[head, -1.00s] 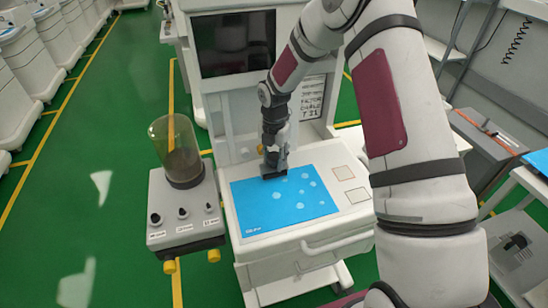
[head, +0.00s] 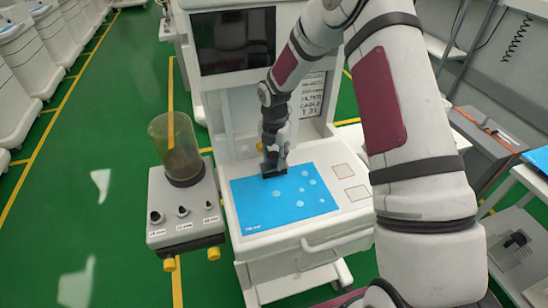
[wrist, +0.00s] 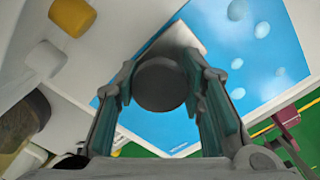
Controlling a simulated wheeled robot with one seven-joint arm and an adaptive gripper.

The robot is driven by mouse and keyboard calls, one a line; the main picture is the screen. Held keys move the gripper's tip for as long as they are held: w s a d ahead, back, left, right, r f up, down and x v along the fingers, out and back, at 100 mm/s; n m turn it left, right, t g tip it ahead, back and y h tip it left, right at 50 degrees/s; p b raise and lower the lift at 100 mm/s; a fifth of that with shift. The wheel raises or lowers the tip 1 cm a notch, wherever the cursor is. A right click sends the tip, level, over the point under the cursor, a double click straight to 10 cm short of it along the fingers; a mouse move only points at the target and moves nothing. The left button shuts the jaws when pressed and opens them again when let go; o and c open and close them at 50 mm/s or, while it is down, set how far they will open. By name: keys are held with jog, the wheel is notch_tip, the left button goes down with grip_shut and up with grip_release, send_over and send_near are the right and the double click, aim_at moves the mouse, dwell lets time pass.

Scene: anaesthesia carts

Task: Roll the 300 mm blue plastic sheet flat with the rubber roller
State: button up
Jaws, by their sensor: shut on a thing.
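The blue plastic sheet (head: 285,205) lies on the white cart top, with several pale round spots on it, mostly on its right half. The sheet also fills much of the wrist view (wrist: 215,105).
Two beige-outlined squares (head: 344,171) mark the cart top (head: 355,210) right of the sheet. A grey unit with a clear cylinder (head: 175,145) and knobs stands close on the left. A dark monitor (head: 234,42) stands behind. Green floor is open at left.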

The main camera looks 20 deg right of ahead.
jog(key=shift+s+p, duration=0.5)
jog(key=shift+s, duration=0.55)
jog(key=shift+s, duration=0.1)
jog(key=shift+s+f+p, duration=0.15)
jog(key=shift+s+p, duration=0.5)
jog(key=shift+s, duration=0.5)
jog(key=shift+s+p, duration=0.55)
jog(key=shift+s, duration=0.45)
jog(key=shift+s, duration=0.1)
jog(key=shift+s+r+p, duration=0.2)
jog(key=shift+s+p, duration=0.4)
jog(key=shift+s, duration=0.3)
